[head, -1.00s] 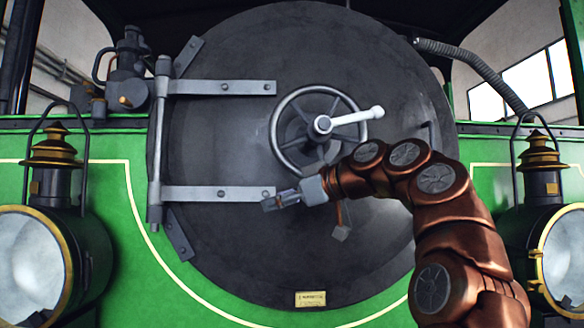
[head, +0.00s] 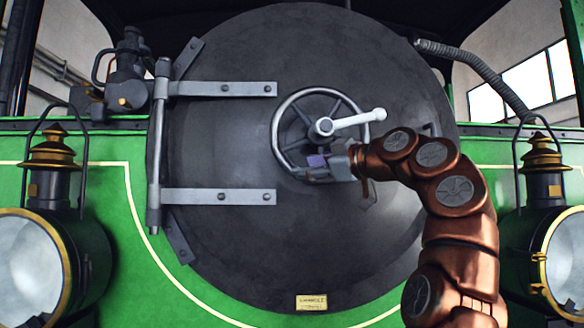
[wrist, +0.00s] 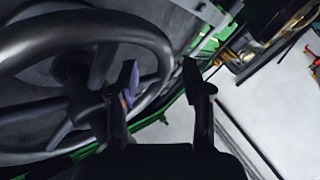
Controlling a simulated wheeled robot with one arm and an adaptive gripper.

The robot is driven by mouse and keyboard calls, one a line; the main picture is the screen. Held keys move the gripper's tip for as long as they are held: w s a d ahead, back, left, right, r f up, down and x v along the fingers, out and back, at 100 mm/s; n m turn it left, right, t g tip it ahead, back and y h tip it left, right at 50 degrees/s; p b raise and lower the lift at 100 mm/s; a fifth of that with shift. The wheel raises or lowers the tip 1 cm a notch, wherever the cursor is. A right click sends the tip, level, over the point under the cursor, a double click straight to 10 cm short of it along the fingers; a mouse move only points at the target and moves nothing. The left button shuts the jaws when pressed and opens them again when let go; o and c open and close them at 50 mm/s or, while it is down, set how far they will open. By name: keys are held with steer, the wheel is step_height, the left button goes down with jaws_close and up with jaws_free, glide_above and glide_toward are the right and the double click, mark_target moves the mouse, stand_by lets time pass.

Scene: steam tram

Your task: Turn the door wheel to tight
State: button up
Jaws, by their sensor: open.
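The door wheel (head: 277,125) is a grey spoked ring at the middle of the dark round door. A pale lever (head: 358,119) sticks out from its hub to the right, tilted slightly up. My gripper (head: 312,168) is open at the wheel's lower rim and hides part of it. In the wrist view the wheel (wrist: 60,28) fills the left side. Between the gripper's two fingers (wrist: 160,80), the rim's right edge shows; the left finger overlaps the wheel and the right finger lies outside the rim. I cannot tell whether they touch it.
The round door (head: 225,250) has two strap hinges (head: 225,88) on its left. A large lamp (head: 35,250) stands at lower left and another (head: 545,215) at right. A small handle (head: 428,130) sits on the door right of the wheel.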

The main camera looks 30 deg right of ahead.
steer(key=p+x, duration=0.1)
steer(key=x, duration=0.4)
steer(key=shift+w, duration=0.1)
steer(key=shift+c, duration=0.2)
jaws_close()
stand_by(0.4)
